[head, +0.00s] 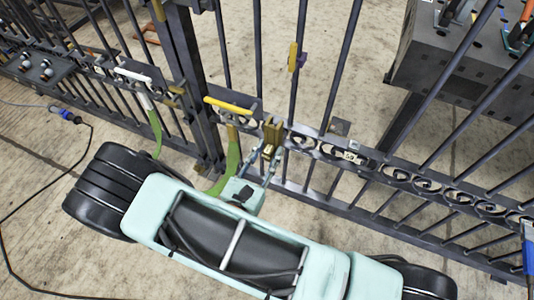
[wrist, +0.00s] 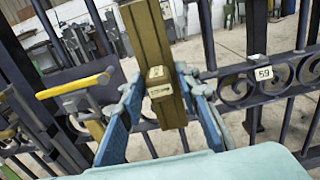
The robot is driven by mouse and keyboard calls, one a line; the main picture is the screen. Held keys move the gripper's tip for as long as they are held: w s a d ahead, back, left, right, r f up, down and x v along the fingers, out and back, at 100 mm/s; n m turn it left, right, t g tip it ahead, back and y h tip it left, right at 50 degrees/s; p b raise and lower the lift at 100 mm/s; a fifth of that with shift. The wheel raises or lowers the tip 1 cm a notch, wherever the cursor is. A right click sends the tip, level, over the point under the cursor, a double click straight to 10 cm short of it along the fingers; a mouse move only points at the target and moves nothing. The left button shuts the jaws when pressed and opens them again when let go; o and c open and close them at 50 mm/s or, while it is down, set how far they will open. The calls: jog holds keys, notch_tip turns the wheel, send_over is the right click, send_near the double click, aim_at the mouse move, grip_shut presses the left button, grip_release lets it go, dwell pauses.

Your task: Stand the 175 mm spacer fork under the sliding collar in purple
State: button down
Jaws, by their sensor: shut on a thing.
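My gripper (head: 266,152) is shut on a brass-coloured spacer fork (head: 272,134), just in front of the gate's scroll band. In the wrist view, my gripper (wrist: 160,95) has its blue-padded fingers on both sides of the fork (wrist: 147,35), which stands roughly upright, slightly tilted. A small label shows on the fork, but I cannot read its length. A purple collar (head: 301,61) with a yellow part beside it sits on an upright gate bar, above and right of the fork in the head view. The collar is not identifiable in the wrist view.
The dark gate (head: 330,150) spans the view. A yellow handle (head: 230,104) and green strap (head: 228,160) are left of my gripper. A number plate (wrist: 263,73) reads 59. A grey tool block (head: 440,60) stands behind the gate. A cable (head: 85,150) lies at left.

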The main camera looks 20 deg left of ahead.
aim_at(272, 145)
jog(key=shift+w+d+r+b, duration=0.1)
jog(key=shift+w+d+b, duration=0.1)
jog(key=shift+w, duration=2.25)
jog(key=shift+w+d+f+b, duration=0.15)
jog(key=shift+w+d, duration=0.1)
jog(key=shift+w, duration=2.25)
jog(key=shift+w+d+r+b, duration=0.15)
jog(key=shift+w+d, duration=0.05)
jog(key=shift+w, duration=2.25)
jog(key=shift+w, duration=0.2)
jog(key=c, duration=1.4)
grip_release()
jog(key=shift+w+f, duration=0.1)
jog(key=shift+f, duration=0.1)
jog(key=shift+c, duration=0.2)
jog(key=shift+o, duration=0.3)
jog(key=shift+f, duration=0.15)
jog(key=s, duration=0.8)
jog(key=s+a, duration=0.1)
jog(key=s, duration=0.3)
jog(key=shift+s, duration=0.1)
